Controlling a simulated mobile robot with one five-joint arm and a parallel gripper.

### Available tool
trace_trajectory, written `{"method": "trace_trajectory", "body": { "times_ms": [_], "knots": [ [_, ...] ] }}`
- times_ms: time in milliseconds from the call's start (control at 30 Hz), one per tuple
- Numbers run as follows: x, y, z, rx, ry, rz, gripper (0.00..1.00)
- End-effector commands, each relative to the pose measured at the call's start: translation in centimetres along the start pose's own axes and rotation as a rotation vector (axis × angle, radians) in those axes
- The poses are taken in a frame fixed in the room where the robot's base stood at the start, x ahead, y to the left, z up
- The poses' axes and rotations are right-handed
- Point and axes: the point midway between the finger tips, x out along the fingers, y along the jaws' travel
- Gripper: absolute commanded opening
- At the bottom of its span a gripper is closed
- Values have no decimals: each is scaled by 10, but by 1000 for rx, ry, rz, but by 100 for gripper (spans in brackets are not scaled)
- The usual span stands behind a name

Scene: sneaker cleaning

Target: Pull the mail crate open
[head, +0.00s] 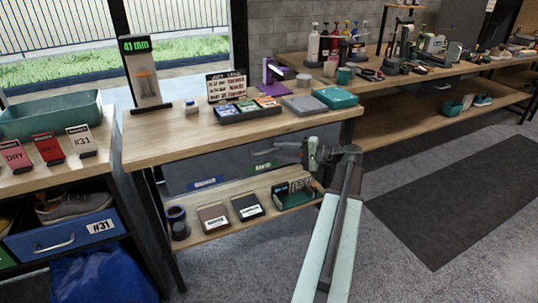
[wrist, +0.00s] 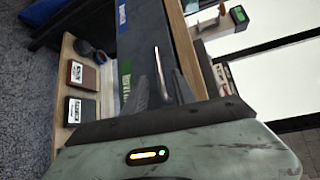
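Under the middle table, a grey-blue crate front with a green label (head: 263,166) faces me; the lettering is too small to read, so I cannot tell if it is the mail crate. In the wrist view this front (wrist: 183,50) lies sideways, with a thin pale handle bar (wrist: 158,68) standing off it. My gripper (head: 262,152) is in front of the crate's right part. In the wrist view its two dark fingers (wrist: 158,92) are apart. The handle shows between and beyond them; contact is not clear.
A blue-labelled front (head: 203,183) is to the left. The shelf below (head: 225,224) holds a brown box (head: 213,217), a dark box (head: 246,206) and a green tray (head: 294,197). The tabletop (head: 180,135) is above my gripper. Grey floor lies open in front.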

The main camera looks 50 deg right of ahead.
Motion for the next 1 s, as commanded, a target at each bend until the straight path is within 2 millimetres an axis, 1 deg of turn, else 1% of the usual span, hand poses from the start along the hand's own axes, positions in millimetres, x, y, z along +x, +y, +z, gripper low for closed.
{"method": "trace_trajectory", "body": {
  "times_ms": [33,100,200,333,533,567,600,667,1000],
  "knots": [
    [12,2,1,-1,-3,1,32],
    [23,2,1,0,-3,1,32],
    [36,1,1,0,-3,1,32],
    [42,1,1,0,-2,1,32],
    [43,0,1,0,-2,2,32],
    [43,0,1,0,-3,2,27],
    [43,0,1,0,-3,2,16],
    [43,0,1,0,-3,2,0],
    [44,0,2,0,-4,2,0]
  ]
}}
